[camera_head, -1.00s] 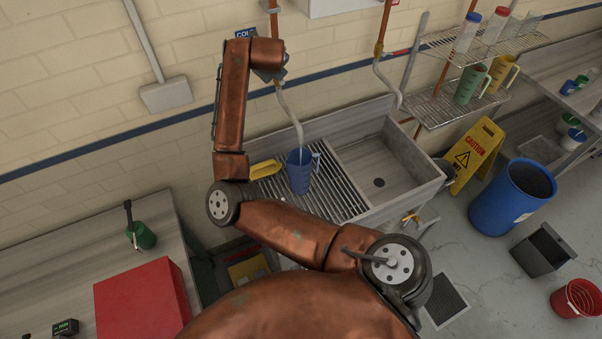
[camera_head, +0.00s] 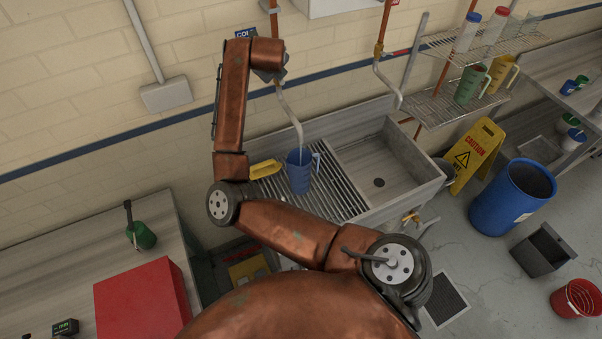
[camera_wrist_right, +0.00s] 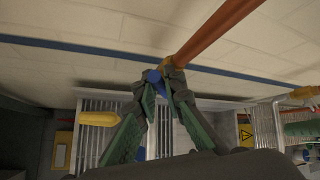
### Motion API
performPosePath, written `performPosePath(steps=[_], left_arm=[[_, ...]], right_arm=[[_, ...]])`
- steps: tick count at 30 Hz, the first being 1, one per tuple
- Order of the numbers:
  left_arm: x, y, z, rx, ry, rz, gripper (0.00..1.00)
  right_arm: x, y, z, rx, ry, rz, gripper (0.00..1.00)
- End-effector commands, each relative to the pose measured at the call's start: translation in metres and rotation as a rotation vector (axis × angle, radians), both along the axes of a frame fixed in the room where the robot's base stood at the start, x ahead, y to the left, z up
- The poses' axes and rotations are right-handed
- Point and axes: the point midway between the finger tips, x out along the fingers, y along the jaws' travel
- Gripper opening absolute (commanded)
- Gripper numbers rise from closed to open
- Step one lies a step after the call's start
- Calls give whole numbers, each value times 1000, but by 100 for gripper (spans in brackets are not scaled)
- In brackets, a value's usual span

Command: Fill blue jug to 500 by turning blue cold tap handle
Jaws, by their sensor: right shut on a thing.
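The blue jug (camera_head: 299,174) stands upright on the ribbed drainboard, under the end of the curved cold tap spout (camera_head: 287,108). Its handle points right. Its water level and scale cannot be read, and I cannot make out a water stream. My right gripper (camera_head: 270,74) is up at the tap by the wall and hides most of it. In the right wrist view, my right gripper (camera_wrist_right: 161,82) is shut on the blue tap handle (camera_wrist_right: 153,76), with the copper pipe (camera_wrist_right: 215,33) behind. My left gripper is not in view.
A yellow scoop (camera_head: 265,169) lies on the drainboard left of the jug. The sink basin (camera_head: 378,180) to the right is empty. A second tap spout (camera_head: 388,80) hangs over it. A wire shelf (camera_head: 455,105) with jugs stands further right.

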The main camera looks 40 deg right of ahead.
Motion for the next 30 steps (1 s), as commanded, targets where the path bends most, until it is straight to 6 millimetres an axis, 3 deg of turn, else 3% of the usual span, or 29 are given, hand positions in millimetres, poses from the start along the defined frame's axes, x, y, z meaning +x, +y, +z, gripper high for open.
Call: performPosePath(steps=[16, 24, 30], left_arm=[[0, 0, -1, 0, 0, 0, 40], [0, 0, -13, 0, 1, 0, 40], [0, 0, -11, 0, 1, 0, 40]], right_arm=[[-1, 1, -4, -5, 8, -1, 0], [3, 14, -17, -232, 63, 0, 0], [3, 15, -14, -236, 63, 0, 0]])
